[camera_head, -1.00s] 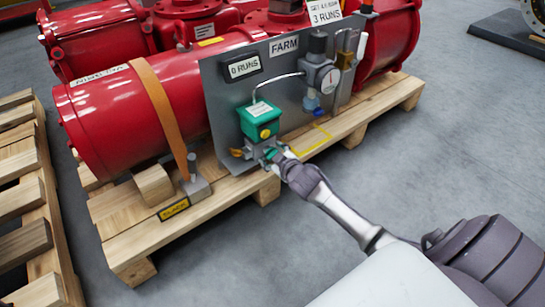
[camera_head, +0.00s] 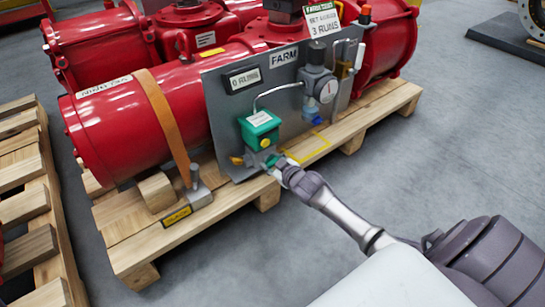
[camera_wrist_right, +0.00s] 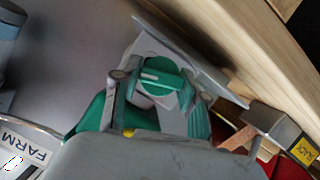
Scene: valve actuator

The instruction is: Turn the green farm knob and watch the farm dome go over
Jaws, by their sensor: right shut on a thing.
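The green farm knob (camera_wrist_right: 160,77) shows in the right wrist view as a round green knob with a raised bar, between my two fingers. My right gripper (camera_wrist_right: 157,90) is shut on it; in the head view the gripper (camera_head: 279,165) reaches the front of the panel, below a green box (camera_head: 260,129), and hides most of the knob. The grey panel (camera_head: 230,118) carries a FARM label (camera_head: 284,57) and a counter reading 0 RUNS (camera_head: 245,79). A dark cap (camera_head: 284,9) on the red actuator is cut off at the top edge; I cannot tell whether it is the dome. My left gripper is out of view.
Red cylinders (camera_head: 110,128) lie on a wooden pallet (camera_head: 235,192), with an orange strap (camera_head: 165,118) around one.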

